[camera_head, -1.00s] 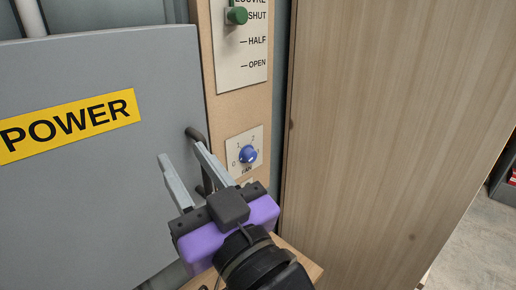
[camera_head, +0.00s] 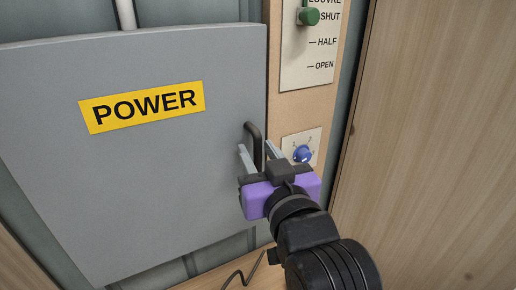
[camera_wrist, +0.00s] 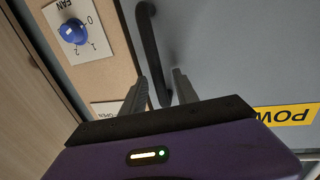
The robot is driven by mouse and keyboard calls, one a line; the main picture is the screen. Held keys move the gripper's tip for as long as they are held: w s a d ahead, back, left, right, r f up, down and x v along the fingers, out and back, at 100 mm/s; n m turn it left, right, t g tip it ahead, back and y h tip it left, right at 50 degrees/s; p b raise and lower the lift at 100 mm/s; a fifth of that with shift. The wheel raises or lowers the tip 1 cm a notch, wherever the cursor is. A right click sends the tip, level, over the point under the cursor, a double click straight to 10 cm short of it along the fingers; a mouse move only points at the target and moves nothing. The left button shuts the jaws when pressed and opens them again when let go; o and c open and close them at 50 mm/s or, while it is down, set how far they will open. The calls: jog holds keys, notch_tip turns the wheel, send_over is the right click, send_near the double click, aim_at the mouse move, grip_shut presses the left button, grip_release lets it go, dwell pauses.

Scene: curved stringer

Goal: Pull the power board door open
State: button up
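The power board door (camera_head: 150,190) is a large grey panel with a yellow POWER label (camera_head: 142,107) in the head view. It looks shut or nearly so. Its black bar handle (camera_head: 252,131) stands upright near the right edge; it also shows in the wrist view (camera_wrist: 150,45). My gripper (camera_head: 255,146) is at the handle's lower part. In the wrist view my gripper (camera_wrist: 158,75) has its fingers apart, one on each side of the handle, with visible gaps. The handle's lower end is partly hidden by my gripper.
A fan dial (camera_head: 303,153) with a blue knob is close right of my gripper. A green louvre lever (camera_head: 308,16) is above it. A wooden panel (camera_head: 430,150) stands to the right. A thin black hook-like piece (camera_head: 245,275) is below the door.

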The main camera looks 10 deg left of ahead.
jog(key=shift+w+a, duration=0.15)
jog(key=shift+w, duration=0.1)
grip_shut()
dwell(1.4)
